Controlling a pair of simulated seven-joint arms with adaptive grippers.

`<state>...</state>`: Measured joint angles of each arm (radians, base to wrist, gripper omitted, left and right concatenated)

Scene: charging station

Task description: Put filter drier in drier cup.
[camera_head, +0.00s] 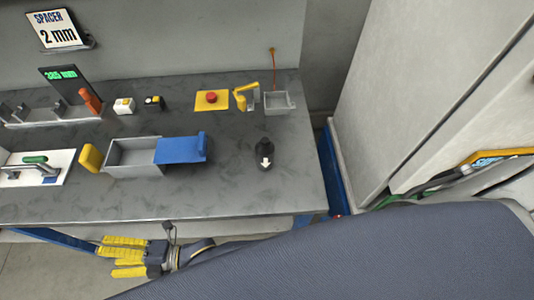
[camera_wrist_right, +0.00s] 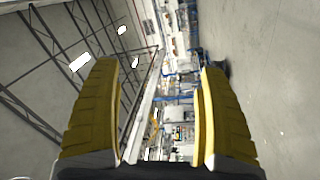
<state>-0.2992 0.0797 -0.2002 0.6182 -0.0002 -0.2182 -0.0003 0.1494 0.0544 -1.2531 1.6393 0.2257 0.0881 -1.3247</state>
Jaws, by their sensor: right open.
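The filter drier appears to be the black bottle-shaped part (camera_head: 265,153) with a white arrow pointing down its front. It stands upright at the right side of the bench top. A small grey open-topped container (camera_head: 280,110) stands behind it near the back edge; it may be the drier cup, but I cannot tell for sure. My right gripper (camera_head: 106,256), with yellow fingers, is open and empty below the front edge of the bench, far left of the black part. Its open fingers also show in the right wrist view (camera_wrist_right: 160,95), with nothing between them. My left gripper is not in view.
A grey bin (camera_head: 132,170) with a blue lid (camera_head: 181,149) sits mid-bench. A yellow box with a red button (camera_head: 211,98) and a yellow bracket (camera_head: 243,97) are behind. A white tray (camera_head: 25,177) is at left. The front strip of the bench (camera_head: 200,203) is clear.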

